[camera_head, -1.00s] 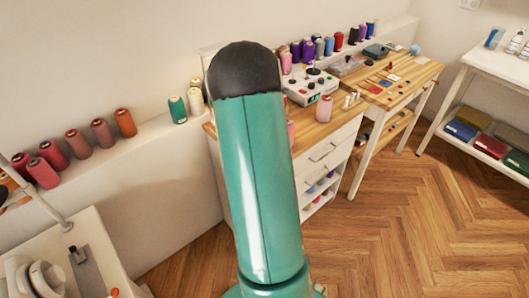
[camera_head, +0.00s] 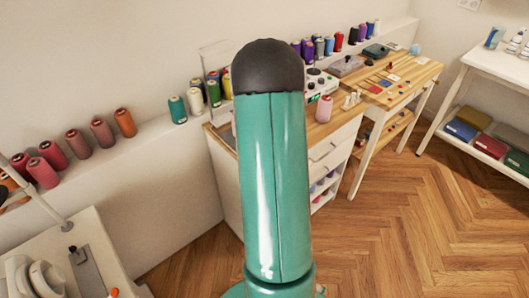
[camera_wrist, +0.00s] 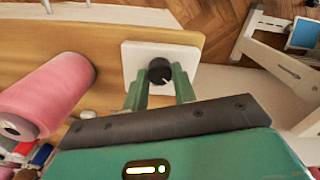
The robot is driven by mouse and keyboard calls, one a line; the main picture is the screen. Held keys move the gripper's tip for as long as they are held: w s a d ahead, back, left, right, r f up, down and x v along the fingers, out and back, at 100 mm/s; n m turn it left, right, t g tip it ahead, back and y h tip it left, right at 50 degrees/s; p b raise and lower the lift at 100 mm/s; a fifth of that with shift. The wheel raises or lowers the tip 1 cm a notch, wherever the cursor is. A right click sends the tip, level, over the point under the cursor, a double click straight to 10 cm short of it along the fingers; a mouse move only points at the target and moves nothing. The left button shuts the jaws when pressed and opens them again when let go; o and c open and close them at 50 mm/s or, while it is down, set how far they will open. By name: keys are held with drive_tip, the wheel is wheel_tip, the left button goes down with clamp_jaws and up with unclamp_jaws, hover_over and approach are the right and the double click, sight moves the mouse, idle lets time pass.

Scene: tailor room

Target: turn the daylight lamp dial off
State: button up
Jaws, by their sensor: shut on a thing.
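The dial (camera_wrist: 160,70) is a small round black knob with a light mark. It sits on a square white plate (camera_wrist: 135,52) on a wooden surface in the wrist view. My gripper (camera_wrist: 160,80) reaches it with its two green fingers, one on each side of the knob, shut on it. The lower side of the dial is partly hidden between the fingers. In the head view my arm stands in front and hides the gripper; I cannot make out the dial there.
A big pink spool (camera_wrist: 50,95) lies close to the left of the fingers in the wrist view. In the head view a control box with knobs (camera_head: 320,84) and a pink spool (camera_head: 324,109) stand on the wooden-topped cabinet. Wood floor (camera_head: 400,230) is clear at right.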

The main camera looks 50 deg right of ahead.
drive_tip(key=shift+n, duration=0.3)
drive_tip(key=o, duration=1)
wheel_tip(320, 180, up, 14)
drive_tip(key=shift+f, duration=0.15)
idle(0.4)
